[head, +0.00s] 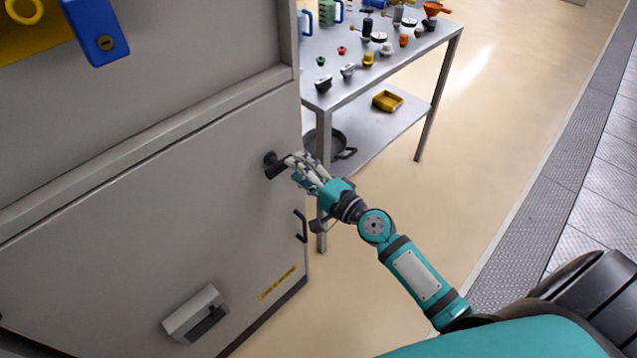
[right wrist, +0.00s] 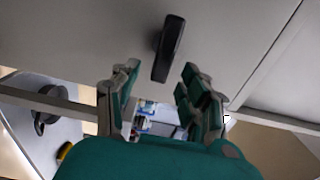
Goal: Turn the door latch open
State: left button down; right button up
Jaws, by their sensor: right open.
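The door latch is a short black handle (head: 275,166) on the grey cabinet door (head: 150,215), near the door's right edge in the head view. In the right wrist view the latch (right wrist: 168,48) stands out from the door, ahead of my fingers. My right gripper (head: 293,165) is close beside the latch in the head view. In the right wrist view its fingers (right wrist: 157,85) are open, with the latch's near end at the gap between the tips. I cannot tell whether they touch it. My left gripper is not in view.
A black pull handle (head: 301,226) sits lower on the cabinet's edge. A grey box-like fitting (head: 196,313) juts from the lower door. A metal table (head: 345,88) with small parts stands behind, with a yellow tray (head: 387,101) on its lower shelf. The floor to the right is clear.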

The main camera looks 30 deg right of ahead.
jog(key=v, duration=0.7)
jog(key=shift+s, duration=0.35)
jog(key=shift+d, duration=0.1)
jog(key=s+d+f+n+g+h, duration=0.1)
jog(key=s+f+n+g, duration=0.2)
jog(key=f, duration=0.9)
jog(key=s+f+n+g+h, duration=0.15)
jog(key=s+f, duration=0.35)
jog(key=f, duration=0.6)
jog(key=s+d+f+n+g+h, duration=0.1)
jog(key=s+f+n+g+h, duration=0.2)
jog(key=f, duration=0.9)
jog(key=s+f+n+g, duration=0.2)
jog(key=s+f, duration=0.3)
jog(key=s, duration=0.4)
jog(key=s+a+f+n+g, duration=0.1)
jog(key=s+f+n+g, duration=0.2)
jog(key=s+f, duration=0.3)
jog(key=s+f+n+g, duration=0.3)
jog(key=s+f, duration=0.3)
jog(key=s, duration=0.8)
jog(key=shift+s+a+n+h+p, duration=0.25)
jog(key=shift+a+n+h+p, duration=0.1)
jog(key=shift+n, duration=0.3)
jog(key=shift+g, duration=0.25)
jog(key=shift+c, duration=0.8)
